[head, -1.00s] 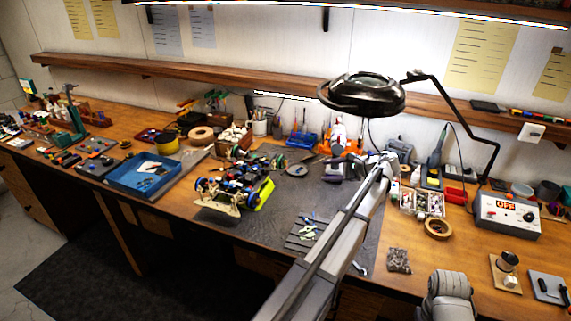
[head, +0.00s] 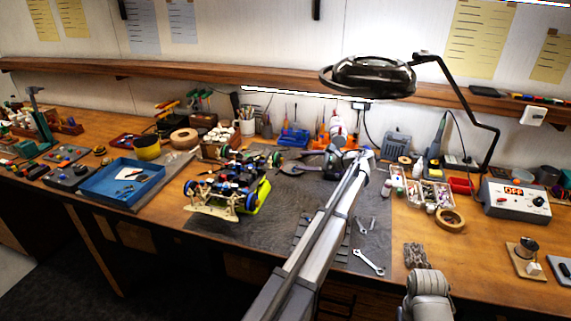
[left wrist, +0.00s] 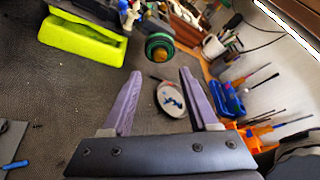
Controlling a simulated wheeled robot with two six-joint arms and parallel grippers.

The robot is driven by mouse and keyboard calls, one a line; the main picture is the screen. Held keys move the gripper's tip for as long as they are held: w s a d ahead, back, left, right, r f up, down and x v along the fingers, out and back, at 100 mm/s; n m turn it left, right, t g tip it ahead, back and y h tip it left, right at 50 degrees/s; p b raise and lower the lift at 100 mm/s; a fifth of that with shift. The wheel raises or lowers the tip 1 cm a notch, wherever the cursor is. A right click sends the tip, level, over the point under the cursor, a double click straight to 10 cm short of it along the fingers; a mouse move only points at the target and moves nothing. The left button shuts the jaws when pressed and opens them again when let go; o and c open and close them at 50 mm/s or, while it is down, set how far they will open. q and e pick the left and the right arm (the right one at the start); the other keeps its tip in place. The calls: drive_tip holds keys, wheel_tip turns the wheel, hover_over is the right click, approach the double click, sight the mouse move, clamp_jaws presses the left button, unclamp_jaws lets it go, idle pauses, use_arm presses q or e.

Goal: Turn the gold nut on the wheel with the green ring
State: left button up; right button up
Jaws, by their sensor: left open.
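The racecar (head: 228,187) stands on the dark mat, raised by a pale stand and a yellow-green block. The wheel with the green ring (head: 276,160) is at its far right corner. In the left wrist view this wheel (left wrist: 159,47) is just beyond the fingertips, near the middle; its centre looks gold-brown, but the nut is too small to make out clearly. My left gripper (left wrist: 160,74) is open and empty, its two purple-grey fingers spread around the line to the wheel, apart from it. In the head view it is right of the wheel.
The yellow-green block (left wrist: 85,36) is left of the wheel in the wrist view. A round dish (left wrist: 171,97) lies on the mat between the fingers. A blue tray (head: 128,182) is left of the car, a wrench (head: 369,262) at the mat's right. A magnifier lamp (head: 367,76) overhangs.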

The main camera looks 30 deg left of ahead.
sight(283, 161)
use_arm(q)
drive_tip(key=shift+a, duration=0.15)
drive_tip(key=b+x, duration=0.2)
drive_tip(key=x, duration=0.5)
drive_tip(key=shift+a+f, duration=0.15)
drive_tip(key=shift+a, duration=0.05)
clamp_jaws()
